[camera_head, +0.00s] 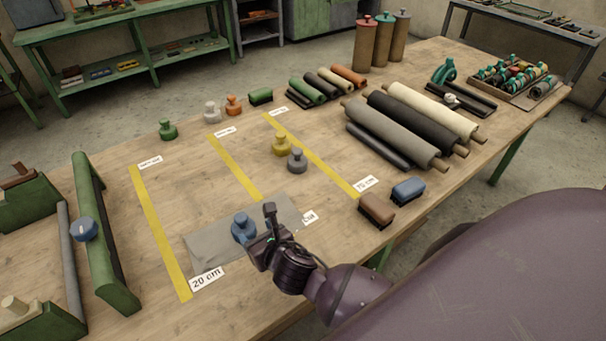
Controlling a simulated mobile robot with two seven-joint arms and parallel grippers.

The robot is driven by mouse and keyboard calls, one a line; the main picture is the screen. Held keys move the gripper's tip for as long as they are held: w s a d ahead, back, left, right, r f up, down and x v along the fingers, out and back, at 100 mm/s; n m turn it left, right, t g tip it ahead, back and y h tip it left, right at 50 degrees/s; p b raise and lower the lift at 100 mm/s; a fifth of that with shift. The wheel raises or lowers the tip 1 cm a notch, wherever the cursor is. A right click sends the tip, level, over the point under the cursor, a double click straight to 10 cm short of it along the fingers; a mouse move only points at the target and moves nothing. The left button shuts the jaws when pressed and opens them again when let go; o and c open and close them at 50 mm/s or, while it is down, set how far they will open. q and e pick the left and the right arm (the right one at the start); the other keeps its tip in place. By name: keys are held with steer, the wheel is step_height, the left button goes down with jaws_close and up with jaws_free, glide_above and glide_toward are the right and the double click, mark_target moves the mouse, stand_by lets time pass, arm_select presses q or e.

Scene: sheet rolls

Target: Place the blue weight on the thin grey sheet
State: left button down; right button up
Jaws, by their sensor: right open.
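The thin grey sheet (205,246) lies flat on the wooden table near its front edge, between two yellow stripes. One finger points up. The gripper partly covers the weight's lower right side and the sheet's right part, so I cannot tell whether it touches the weight. My left gripper is not in view.
Yellow weight (282,145) and grey weight (297,160) stand behind the sheet. A green frame with a blue knob (84,229) stands at left. Brushes (376,209) and large rolls (393,130) lie at right.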

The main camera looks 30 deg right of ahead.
steer(key=s+f+m, duration=0.1)
steer(key=m, duration=0.2)
steer(key=s+d+m, duration=0.1)
steer(key=m, duration=0.2)
steer(key=s+d+f+m, duration=0.1)
steer(key=s+m, duration=0.1)
steer(key=m, duration=0.1)
steer(key=shift+d+f+g, duration=0.25)
steer(key=shift+f+g, duration=0.1)
steer(key=shift+g, duration=0.05)
steer(key=s+m, duration=0.1)
steer(key=m, duration=0.1)
steer(key=s+d+f+m, duration=0.1)
steer(key=m, duration=0.2)
steer(key=s+d+m, duration=0.1)
steer(key=m, duration=0.2)
steer(key=shift+s+d+f, duration=0.15)
steer(key=shift+s+f, duration=0.15)
steer(key=s+d+f+m, duration=0.1)
steer(key=s+d+m, duration=0.2)
steer(key=m, duration=0.6)
steer(key=s+d+f+m+g, duration=0.1)
steer(key=s+d+m, duration=0.2)
steer(key=s+m, duration=0.3)
steer(key=shift+m+h, duration=0.3)
steer(key=shift+m, duration=1.5)
steer(key=shift+d, duration=0.1)
